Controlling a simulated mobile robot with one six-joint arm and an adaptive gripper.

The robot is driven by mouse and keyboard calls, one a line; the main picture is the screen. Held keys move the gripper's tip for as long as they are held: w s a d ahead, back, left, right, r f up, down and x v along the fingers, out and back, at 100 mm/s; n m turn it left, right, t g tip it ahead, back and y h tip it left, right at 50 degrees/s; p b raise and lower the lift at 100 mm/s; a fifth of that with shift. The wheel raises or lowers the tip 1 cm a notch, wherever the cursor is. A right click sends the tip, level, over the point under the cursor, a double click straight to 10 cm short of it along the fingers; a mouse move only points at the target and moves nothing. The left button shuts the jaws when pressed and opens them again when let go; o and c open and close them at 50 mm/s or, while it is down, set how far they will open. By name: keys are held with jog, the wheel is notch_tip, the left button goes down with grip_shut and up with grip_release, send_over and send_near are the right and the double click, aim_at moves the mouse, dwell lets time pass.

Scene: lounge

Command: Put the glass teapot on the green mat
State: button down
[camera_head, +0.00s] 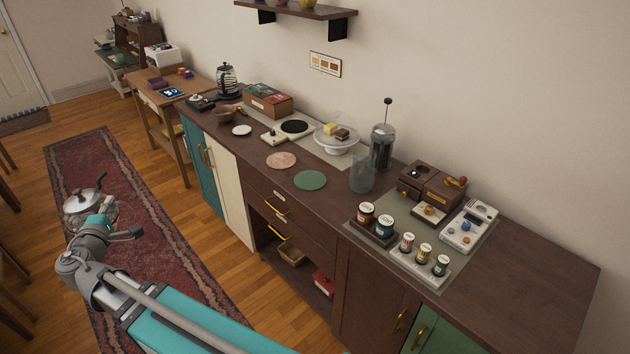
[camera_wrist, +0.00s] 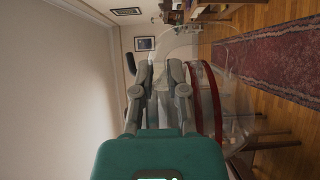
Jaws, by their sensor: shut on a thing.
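The glass teapot (camera_head: 80,204), with a silvery lid, is at the left of the head view, in the air over the red rug and well away from the counter. In the wrist view its clear body (camera_wrist: 236,98) shows at right, with dark red bands. My gripper (camera_wrist: 165,72) is shut on the teapot; the exact grip on it is hard to make out through the glass. The gripper (camera_head: 103,216) is partly hidden in the head view. The green mat (camera_head: 310,180) is a flat round disc on the dark counter, with nothing on it.
On the counter (camera_head: 505,270), a pinkish round mat (camera_head: 281,160) lies left of the green mat. A tall clear glass (camera_head: 362,178) stands close to its right. Behind are a cake stand (camera_head: 337,137) and a French press (camera_head: 382,146). Jars (camera_head: 366,215) stand farther right.

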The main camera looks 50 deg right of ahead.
jog(key=shift+d, duration=0.3)
jog(key=shift+d, duration=0.25)
